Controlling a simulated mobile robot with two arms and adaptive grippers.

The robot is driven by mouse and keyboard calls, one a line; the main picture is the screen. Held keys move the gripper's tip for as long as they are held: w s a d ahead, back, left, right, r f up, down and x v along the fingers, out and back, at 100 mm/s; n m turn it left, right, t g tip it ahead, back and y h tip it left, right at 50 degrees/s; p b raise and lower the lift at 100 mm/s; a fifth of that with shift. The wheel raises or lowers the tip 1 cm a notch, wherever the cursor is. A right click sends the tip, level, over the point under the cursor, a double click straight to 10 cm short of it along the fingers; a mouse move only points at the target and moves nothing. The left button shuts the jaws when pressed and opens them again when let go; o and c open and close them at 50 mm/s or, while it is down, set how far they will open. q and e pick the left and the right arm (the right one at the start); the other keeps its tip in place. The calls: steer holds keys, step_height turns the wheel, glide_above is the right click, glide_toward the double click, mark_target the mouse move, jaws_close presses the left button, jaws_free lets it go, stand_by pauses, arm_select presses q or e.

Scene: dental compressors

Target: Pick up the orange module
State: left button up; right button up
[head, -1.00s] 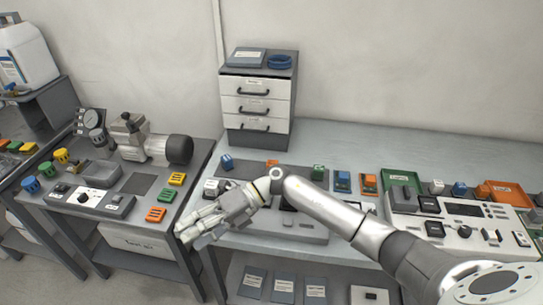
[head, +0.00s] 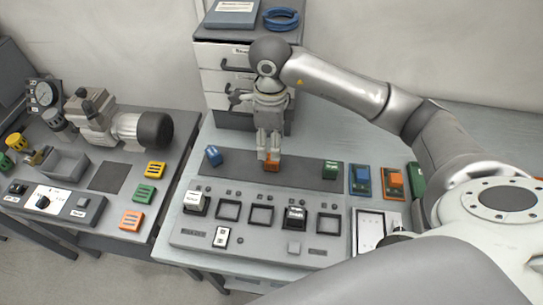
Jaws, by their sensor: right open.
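A small orange module (head: 272,167) sits on the dark strip (head: 300,172) behind the grey panel with square sockets, between a blue module (head: 213,155) and a green module (head: 330,169). My right gripper (head: 269,156) points down directly over the orange module, its open fingertips at the module's top and partly hiding it. I cannot tell whether the fingers touch it. My left gripper is out of view.
The socket panel (head: 250,242) lies in front of the strip. A drawer cabinet (head: 205,56) stands close behind my gripper. A side bench with a compressor (head: 110,125) is at left.

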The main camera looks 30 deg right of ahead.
mark_target(272, 163)
steer(key=shift+s+f, duration=0.1)
steer(key=shift+f, duration=0.75)
step_height(272, 163, down, 5)
steer(key=shift+s+d+r+p, duration=0.1)
steer(key=shift+r+p, duration=0.05)
steer(key=shift+p, duration=0.85)
steer(key=shift+f, duration=0.35)
steer(key=shift+c, duration=0.3)
steer(key=c, duration=1)
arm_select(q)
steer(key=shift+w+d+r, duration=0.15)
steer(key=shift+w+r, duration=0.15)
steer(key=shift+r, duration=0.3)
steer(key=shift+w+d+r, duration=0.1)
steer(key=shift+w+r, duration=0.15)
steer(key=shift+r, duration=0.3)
arm_select(e)
steer(key=shift+c, duration=0.3)
